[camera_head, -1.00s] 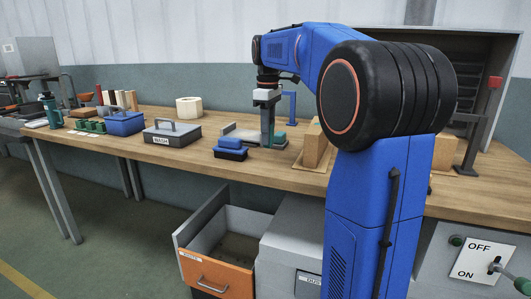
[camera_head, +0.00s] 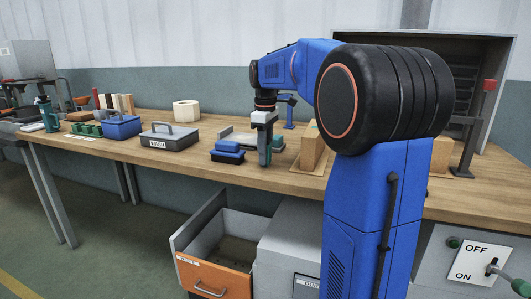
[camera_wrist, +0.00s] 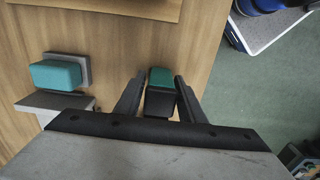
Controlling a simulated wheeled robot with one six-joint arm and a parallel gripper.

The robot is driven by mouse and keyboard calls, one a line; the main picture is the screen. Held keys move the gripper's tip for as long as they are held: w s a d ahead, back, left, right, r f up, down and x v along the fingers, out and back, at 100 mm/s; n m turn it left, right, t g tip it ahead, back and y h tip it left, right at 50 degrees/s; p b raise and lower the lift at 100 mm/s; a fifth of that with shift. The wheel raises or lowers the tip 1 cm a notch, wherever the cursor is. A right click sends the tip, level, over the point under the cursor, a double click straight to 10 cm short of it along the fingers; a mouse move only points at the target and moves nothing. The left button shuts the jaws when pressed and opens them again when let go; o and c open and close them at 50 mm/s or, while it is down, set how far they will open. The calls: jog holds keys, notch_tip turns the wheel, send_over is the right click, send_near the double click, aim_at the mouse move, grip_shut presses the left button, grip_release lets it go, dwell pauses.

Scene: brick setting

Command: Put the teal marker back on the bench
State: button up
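The teal marker (camera_wrist: 160,78) shows in the wrist view as a small block with a teal far end and a dark near part. It stands between the two fingers of my gripper (camera_wrist: 160,84), which appear closed on its sides. In the head view my gripper (camera_head: 265,159) points down, low over the front part of the wooden bench (camera_head: 215,172). The marker is mostly hidden by the fingers there. Whether its lower end touches the bench is unclear.
A grey fixture with a teal block (camera_head: 279,142) sits right beside my gripper; it also shows in the wrist view (camera_wrist: 55,74). A blue case (camera_head: 228,151) is just left, a grey toolbox (camera_head: 170,137) farther left. Wooden blocks (camera_head: 313,150) stand to the right. An orange-fronted drawer (camera_head: 218,278) is open below.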

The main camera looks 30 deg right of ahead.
jog(key=shift+o, duration=0.6)
notch_tip(320, 180, up, 12)
jog(key=shift+r, duration=0.2)
jog(key=shift+a, duration=0.1)
jog(key=s+a+f+m+t, duration=0.1)
jog(key=s+a+f+m, duration=0.1)
jog(key=s+a+f, duration=0.3)
jog(key=s+a+f+m+t, duration=0.2)
jog(key=s+a+f, duration=0.3)
jog(key=s+f, duration=0.8)
jog(key=s+a+f+m+t, duration=0.1)
jog(key=s+a+f+m, duration=0.2)
jog(key=s+f, duration=0.6)
jog(key=s+a, duration=0.2)
jog(key=s, duration=0.1)
jog(key=shift+a+f+m+t, duration=0.2)
jog(key=shift+a+m+t, duration=0.1)
jog(key=shift+t, duration=0.1)
jog(key=shift+s, duration=0.1)
